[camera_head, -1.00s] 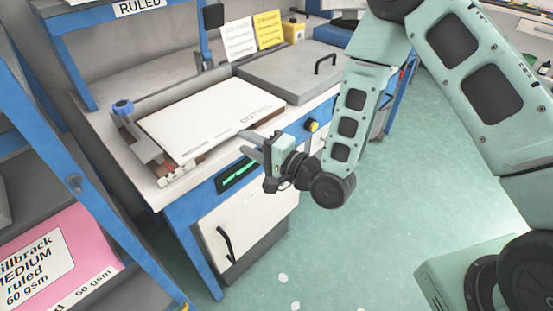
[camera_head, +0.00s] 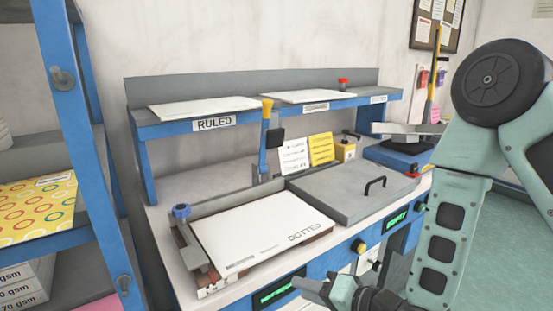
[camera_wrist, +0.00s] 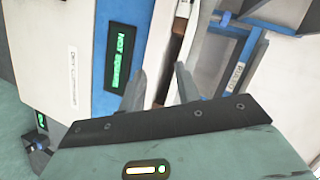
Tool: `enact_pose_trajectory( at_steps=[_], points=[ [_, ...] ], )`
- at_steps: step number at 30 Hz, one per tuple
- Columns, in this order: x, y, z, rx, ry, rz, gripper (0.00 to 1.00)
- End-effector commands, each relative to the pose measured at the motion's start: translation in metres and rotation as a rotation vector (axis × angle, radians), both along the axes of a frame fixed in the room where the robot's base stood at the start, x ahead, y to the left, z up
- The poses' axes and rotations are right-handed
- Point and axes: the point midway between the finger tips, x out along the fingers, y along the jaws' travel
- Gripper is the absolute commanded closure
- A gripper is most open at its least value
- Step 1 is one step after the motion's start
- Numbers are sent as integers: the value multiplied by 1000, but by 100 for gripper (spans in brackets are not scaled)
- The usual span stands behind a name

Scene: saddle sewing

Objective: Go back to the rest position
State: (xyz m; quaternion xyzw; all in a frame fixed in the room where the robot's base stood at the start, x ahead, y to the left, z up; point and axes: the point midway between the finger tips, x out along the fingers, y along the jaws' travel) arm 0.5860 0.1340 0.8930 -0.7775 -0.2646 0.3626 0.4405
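My gripper (camera_head: 308,287) is at the bottom of the head view, in front of the workbench's blue front edge. In the wrist view my gripper's two grey fingers (camera_wrist: 160,88) stand apart with nothing between them. It is open and empty. The workbench (camera_head: 165,240) has a white stack of sheets marked DOTTED (camera_head: 262,228) in the left bay, with a blue-knobbed clamp (camera_head: 182,212) at its left end. A grey lidded press with a black handle (camera_head: 340,192) is to its right.
A shelf marked RULED (camera_head: 262,118) above the bench holds white sheets (camera_head: 205,107). A blue rack (camera_head: 85,150) stands close at the left. A green display (camera_head: 275,291) is on the bench front. Green floor (camera_head: 500,255) is clear at the right.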

Motion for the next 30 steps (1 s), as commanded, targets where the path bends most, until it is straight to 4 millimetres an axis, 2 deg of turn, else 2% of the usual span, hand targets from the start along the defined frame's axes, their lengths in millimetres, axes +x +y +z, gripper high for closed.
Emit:
enact_pose_trajectory(
  at_steps=[1,3,8,11,15,24,27,30],
  points=[
    [-2,4,7,-98,-19,41,67],
    [-7,5,9,-244,-27,97,67],
    [-25,-3,20,-549,-23,224,67],
    [-42,-11,32,-715,-4,306,67],
    [-74,-27,55,-913,41,433,67],
    [-163,-60,111,-1162,172,732,67],
    [-183,-67,122,-1189,204,798,67],
    [-194,-70,127,-1202,221,835,67]
  ],
)
